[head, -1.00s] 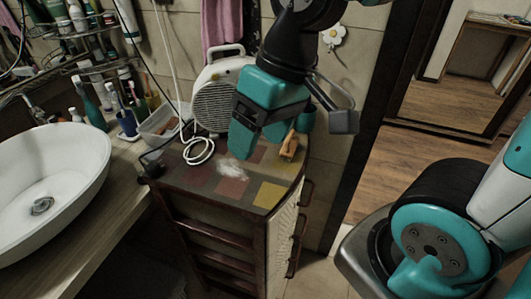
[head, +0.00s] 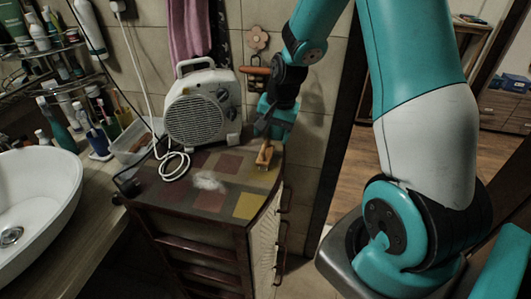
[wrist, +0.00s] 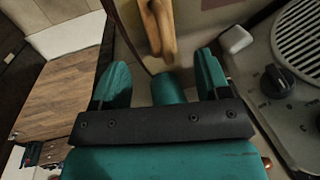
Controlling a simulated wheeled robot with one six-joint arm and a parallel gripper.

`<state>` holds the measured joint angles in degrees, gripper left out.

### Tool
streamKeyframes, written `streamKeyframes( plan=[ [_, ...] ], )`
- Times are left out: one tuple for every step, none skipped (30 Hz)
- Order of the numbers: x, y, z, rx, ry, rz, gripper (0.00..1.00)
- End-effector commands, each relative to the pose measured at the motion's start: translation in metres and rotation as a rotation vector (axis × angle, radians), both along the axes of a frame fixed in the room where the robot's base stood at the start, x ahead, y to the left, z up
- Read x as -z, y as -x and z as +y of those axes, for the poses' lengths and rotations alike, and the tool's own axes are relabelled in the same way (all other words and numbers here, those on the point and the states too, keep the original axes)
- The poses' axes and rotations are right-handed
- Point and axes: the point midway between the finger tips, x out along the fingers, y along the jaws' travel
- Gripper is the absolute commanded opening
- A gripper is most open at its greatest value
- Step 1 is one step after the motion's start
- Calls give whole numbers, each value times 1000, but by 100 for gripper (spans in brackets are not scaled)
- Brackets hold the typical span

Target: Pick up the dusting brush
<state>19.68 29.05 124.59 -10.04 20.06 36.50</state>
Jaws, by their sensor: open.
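The dusting brush (head: 265,153) has a yellowish wooden handle and stands near the back right corner of the patchwork cabinet top (head: 213,201). In the wrist view the brush (wrist: 158,28) lies just beyond my fingertips, roughly in line with the gap between them. My gripper (head: 270,128) is close above and behind the brush in the head view. In the wrist view its two teal fingers (wrist: 162,66) are spread apart, with no brush between them. A teal object (wrist: 168,90) shows between the fingers. The brush's far end is cut off in the wrist view.
A white fan heater (head: 203,107) stands left of the brush, close to my gripper. Its cord lies coiled on the cabinet. Pale dust (head: 209,181) lies mid-top. A clear bin (head: 133,143) and a white basin (head: 38,198) are farther left. The tiled wall is behind.

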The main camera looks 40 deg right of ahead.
Motion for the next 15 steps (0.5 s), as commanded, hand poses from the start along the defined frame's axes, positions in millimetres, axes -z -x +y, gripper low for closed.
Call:
streamKeyframes(
  plan=[
    [5, -1, 1, -1, -1, 2, 69],
    [8, -1, 2, -1, -1, 2, 69],
    [11, -2, 2, -1, -1, 0, 69],
    [13, -2, 2, -2, 0, 0, 69],
    [14, -2, 2, -2, 0, -2, 69],
    [16, -3, 2, -2, 0, 0, 69],
    [18, -3, 3, -2, 0, 1, 69],
    [20, -3, 3, -2, -1, 2, 69],
    [24, -4, 3, -2, -1, 2, 69],
    [27, -4, 4, -3, -2, 4, 69],
    [31, -5, 4, -3, -2, 4, 69],
    [37, -6, 5, -3, -2, 4, 69],
    [41, -6, 5, -3, -2, 4, 69],
    [45, -7, 5, -3, -2, 4, 69],
    [51, -8, 6, -3, -1, 2, 69]
  ],
)
